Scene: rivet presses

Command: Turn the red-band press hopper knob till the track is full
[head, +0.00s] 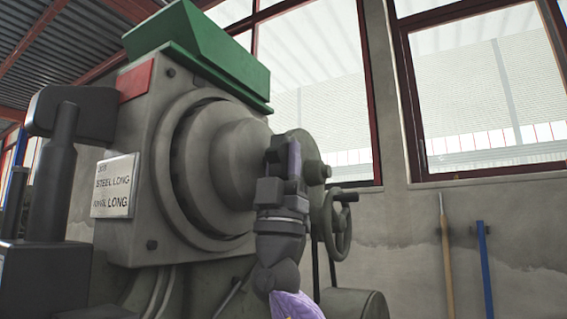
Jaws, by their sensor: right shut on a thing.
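The red-band press (135,225) fills the left and middle of the head view. Its red band (136,81) is at the upper left of the housing, with the green hopper (205,55) on top. My right gripper (284,160) comes up from below, in front of a round grey part (309,152) on the right side of the press. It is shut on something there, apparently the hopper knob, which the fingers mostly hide. The track and its fill cannot be made out. My left gripper is not in view.
A plate reading STEEL LONG (115,186) is on the press face. A handwheel (340,222) stands just right of my right gripper. A dark upright assembly (62,150) is at far left. Two poles, tan (446,260) and blue (485,265), lean against the wall.

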